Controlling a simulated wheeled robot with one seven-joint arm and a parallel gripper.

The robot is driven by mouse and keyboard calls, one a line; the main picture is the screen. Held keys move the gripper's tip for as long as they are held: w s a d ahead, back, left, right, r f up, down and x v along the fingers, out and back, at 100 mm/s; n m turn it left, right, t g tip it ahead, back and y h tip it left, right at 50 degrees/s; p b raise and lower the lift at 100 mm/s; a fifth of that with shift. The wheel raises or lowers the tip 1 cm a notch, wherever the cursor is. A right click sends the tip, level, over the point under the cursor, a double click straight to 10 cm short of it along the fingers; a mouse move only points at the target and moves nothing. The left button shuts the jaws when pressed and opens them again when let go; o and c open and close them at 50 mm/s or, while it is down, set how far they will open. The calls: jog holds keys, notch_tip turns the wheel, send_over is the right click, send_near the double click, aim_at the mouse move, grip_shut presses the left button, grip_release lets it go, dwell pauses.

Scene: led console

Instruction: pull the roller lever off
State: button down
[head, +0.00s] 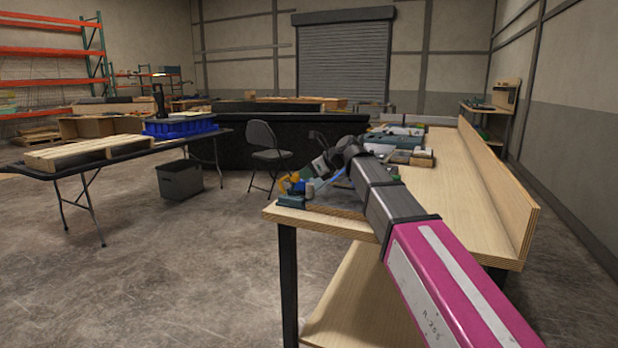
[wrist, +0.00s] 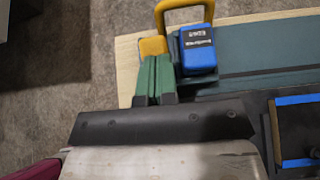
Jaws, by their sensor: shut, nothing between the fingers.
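My gripper (wrist: 153,60) has green fingers pressed together, with nothing held between them. Its tips overlap the lower yellow block of a yellow looped lever (wrist: 185,5) in the wrist view; I cannot tell whether they touch. A blue block (wrist: 198,50) with a dark label stands just right of the fingers, on a dark teal console panel (wrist: 265,45). In the head view, the yellow part (head: 290,184) shows small at the bench's near left corner, and my arm partly hides the console.
The console is at the end of a wooden workbench (head: 452,175) with a raised back board (head: 495,195). Further boxes (head: 405,140) stand along the bench. A blue-edged dark frame (wrist: 298,130) is at right in the wrist view. Open floor (head: 180,270) is left of the bench.

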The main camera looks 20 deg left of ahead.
aim_at(296, 173)
jog(key=a+h, duration=0.1)
jog(key=a+r+h, duration=0.1)
jog(key=shift+w+a+r+h, duration=0.15)
jog(key=shift+w+h, duration=0.05)
jog(key=shift+h, duration=0.2)
jog(key=shift+a+r+h, duration=0.25)
jog(key=shift+a+h, duration=0.65)
jog(key=shift+h, duration=0.3)
jog(key=shift+d+f, duration=0.1)
jog(key=shift+r, duration=0.75)
